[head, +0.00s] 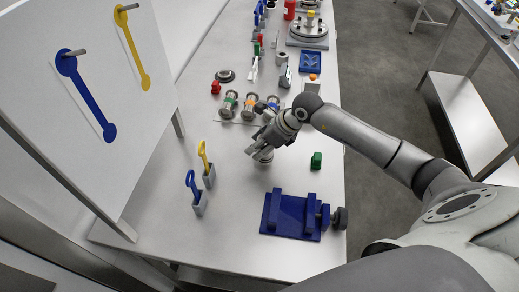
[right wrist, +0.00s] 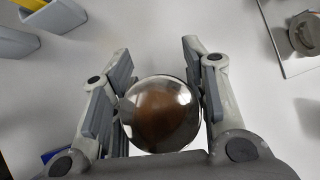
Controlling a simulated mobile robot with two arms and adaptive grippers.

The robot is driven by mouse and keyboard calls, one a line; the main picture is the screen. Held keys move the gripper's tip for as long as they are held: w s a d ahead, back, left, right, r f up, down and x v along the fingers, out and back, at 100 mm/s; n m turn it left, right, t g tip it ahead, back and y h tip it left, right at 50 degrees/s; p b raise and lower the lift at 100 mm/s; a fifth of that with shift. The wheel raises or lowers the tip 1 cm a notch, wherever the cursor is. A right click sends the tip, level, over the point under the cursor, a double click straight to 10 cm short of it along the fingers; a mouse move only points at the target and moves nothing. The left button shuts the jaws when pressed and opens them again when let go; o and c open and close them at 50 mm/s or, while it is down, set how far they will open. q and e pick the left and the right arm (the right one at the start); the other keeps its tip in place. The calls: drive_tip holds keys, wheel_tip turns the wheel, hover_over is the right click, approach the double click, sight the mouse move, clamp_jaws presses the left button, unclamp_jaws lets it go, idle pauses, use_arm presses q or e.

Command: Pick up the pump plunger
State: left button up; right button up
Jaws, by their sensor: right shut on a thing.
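A shiny round metal part, which looks like the pump plunger (right wrist: 160,114), sits between the fingers of my right gripper (right wrist: 158,95) in the right wrist view. Both fingers press on its sides, and its rounded face has a brown reflection. In the head view my right gripper (head: 262,142) is over the middle of the table, and the metal part (head: 264,158) shows just below its fingers. I cannot tell whether its base touches the table. My left gripper is not in view.
Several metal cylinders with coloured bands (head: 228,104) stand on a plate behind the gripper. Grey holders with a yellow tool (head: 203,152) and a blue tool (head: 192,182) stand to the left.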

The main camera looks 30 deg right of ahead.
drive_tip(key=s+d+r+b, duration=0.5)
drive_tip(key=s+r+b, duration=0.4)
drive_tip(key=s+r, duration=0.2)
drive_tip(key=shift+s+d+r, duration=0.15)
drive_tip(key=shift+s+d, duration=0.05)
drive_tip(key=shift+s, duration=0.65)
drive_tip(key=shift+d, duration=0.1)
idle(0.5)
